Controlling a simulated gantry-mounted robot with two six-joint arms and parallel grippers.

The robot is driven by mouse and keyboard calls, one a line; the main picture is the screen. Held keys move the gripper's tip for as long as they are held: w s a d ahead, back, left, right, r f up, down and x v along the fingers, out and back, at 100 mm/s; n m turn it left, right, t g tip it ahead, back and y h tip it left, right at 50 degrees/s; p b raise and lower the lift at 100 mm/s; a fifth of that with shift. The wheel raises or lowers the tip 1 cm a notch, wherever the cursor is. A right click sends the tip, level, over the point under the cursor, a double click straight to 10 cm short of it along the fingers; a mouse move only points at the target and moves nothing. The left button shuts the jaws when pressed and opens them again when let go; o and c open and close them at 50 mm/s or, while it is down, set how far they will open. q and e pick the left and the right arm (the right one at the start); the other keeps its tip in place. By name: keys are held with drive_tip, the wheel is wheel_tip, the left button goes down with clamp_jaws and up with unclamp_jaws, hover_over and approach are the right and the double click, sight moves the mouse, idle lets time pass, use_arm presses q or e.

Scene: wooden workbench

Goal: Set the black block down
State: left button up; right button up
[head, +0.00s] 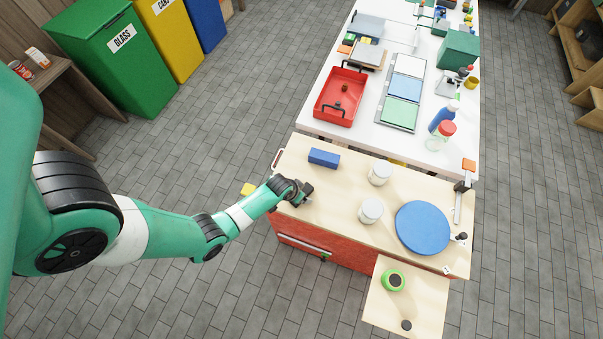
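My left gripper (304,191) is over the left end of the wooden workbench (330,200), near its front edge. The gripper and whatever is between its fingers are dark and small, so I cannot make out a separate black block there or tell whether the fingers are open or shut. No black block shows clearly elsewhere on the bench. My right gripper is not in view.
A blue block (324,158) lies behind my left gripper. Two white jars (370,211) and a blue disc (423,228) stand to the right. A hammer-like tool (459,200) lies at the right edge. Bare wood lies between the gripper and the jars.

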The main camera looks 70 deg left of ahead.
use_arm(q)
drive_tip(key=shift+f, duration=0.15)
clamp_jaws()
idle(0.4)
